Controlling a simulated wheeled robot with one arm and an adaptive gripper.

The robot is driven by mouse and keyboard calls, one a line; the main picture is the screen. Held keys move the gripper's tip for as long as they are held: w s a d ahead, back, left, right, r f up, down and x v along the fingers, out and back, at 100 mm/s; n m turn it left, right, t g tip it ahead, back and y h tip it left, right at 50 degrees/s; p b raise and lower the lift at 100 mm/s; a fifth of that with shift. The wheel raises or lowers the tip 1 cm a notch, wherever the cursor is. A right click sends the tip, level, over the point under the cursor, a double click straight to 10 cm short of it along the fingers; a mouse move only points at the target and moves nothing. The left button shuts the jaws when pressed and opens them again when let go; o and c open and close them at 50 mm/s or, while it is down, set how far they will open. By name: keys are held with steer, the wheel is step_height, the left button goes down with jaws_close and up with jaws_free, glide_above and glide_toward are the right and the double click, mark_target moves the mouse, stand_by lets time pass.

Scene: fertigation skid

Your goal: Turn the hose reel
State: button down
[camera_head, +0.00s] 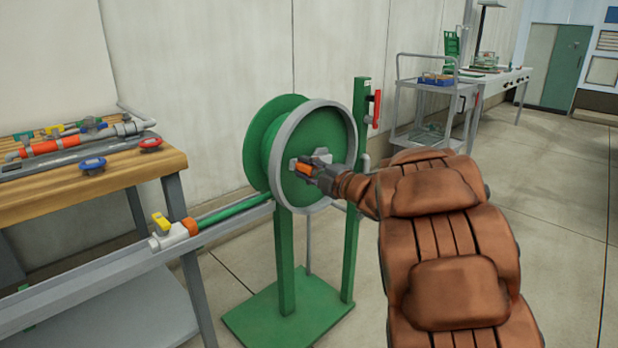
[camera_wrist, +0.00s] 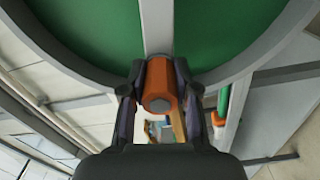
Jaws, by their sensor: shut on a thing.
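The hose reel (camera_head: 335,135) is a green drum with a grey rim, on a green stand with a flat base plate. In the head view it stands in the middle, beside the wooden bench. My gripper (camera_head: 308,168) is at the reel's front face, shut on its orange crank handle (camera_wrist: 160,88). In the wrist view the handle lies between the two fingers, its round end toward the camera, and the green reel face (camera_wrist: 95,30) with a grey bar is behind it. The fingers hide part of the handle. The reel's hub is partly hidden by my gripper in the head view.
A wooden bench (camera_head: 120,172) with valves and pipes is at the left. A grey rail with a green hose and a yellow-handled valve (camera_head: 162,222) runs to the reel. A grey cart (camera_head: 425,100) stands behind; floor at right is clear.

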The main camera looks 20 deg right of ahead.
step_height(320, 180, down, 9)
steer(key=w+d+n+b, duration=0.1)
steer(key=d+n+b, duration=0.1)
steer(key=n+b, duration=0.2)
steer(key=shift+d+n+b, duration=0.35)
steer(key=shift+n+b, duration=0.05)
steer(key=shift+b, duration=0.45)
steer(key=c, duration=0.9)
jaws_free()
steer(key=shift+o, duration=0.2)
steer(key=v, duration=1.2)
